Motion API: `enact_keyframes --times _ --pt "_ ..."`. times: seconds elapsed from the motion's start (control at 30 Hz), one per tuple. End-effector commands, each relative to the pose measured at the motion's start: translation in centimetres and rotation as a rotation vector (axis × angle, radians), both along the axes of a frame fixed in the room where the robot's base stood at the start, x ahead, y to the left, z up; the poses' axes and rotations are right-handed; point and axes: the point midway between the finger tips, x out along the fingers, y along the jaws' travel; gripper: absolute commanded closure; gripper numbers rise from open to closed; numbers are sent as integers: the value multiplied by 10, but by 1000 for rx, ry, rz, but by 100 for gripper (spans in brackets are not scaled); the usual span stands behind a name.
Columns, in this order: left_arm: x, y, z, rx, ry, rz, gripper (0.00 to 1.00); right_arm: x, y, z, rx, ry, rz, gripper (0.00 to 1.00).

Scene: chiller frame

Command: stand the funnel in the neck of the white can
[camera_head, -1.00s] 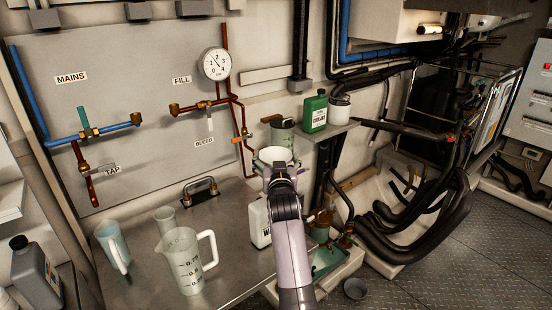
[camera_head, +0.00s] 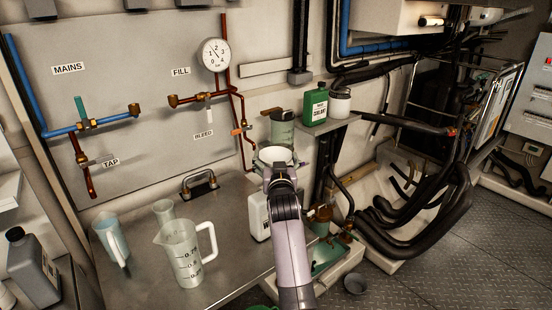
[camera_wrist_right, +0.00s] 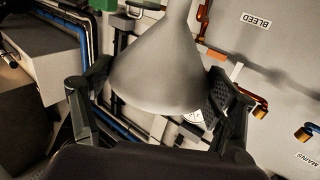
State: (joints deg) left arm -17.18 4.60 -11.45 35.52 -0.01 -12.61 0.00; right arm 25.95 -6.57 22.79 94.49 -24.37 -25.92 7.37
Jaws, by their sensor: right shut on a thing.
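The white funnel (camera_head: 277,154) shows its wide mouth upward in the head view. My right gripper (camera_head: 279,170) is shut on it, and in the right wrist view the funnel's grey-looking cone (camera_wrist_right: 158,72) sits between the fingers. The spout runs out of the top of that view, so its tip is hidden. The white can (camera_head: 258,216) stands on the steel bench, below and partly behind my right gripper and arm. Its neck is hidden, so I cannot tell whether the spout is above it or in it. My left gripper is out of view.
A clear measuring jug (camera_head: 183,255), a small beaker (camera_head: 163,212) and a bluish jug (camera_head: 111,238) stand left on the bench (camera_head: 225,215). A green bottle (camera_head: 315,104) and a white-grey jar (camera_head: 340,103) stand on a shelf behind. Copper pipes and a gauge (camera_head: 214,55) line the wall.

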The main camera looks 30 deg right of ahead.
Motion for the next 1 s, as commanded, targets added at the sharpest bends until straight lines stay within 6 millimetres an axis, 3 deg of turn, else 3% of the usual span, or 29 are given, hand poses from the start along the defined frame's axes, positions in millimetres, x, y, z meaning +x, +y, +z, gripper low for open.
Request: enact_keyframes --times 0.67,0.7,1.0 --pt "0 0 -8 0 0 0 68 0 0 -13 0 0 0 39" --pt "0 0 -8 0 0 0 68 0 0 -13 0 0 0 19" --pt "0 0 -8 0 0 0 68 0 0 -13 0 0 0 0"
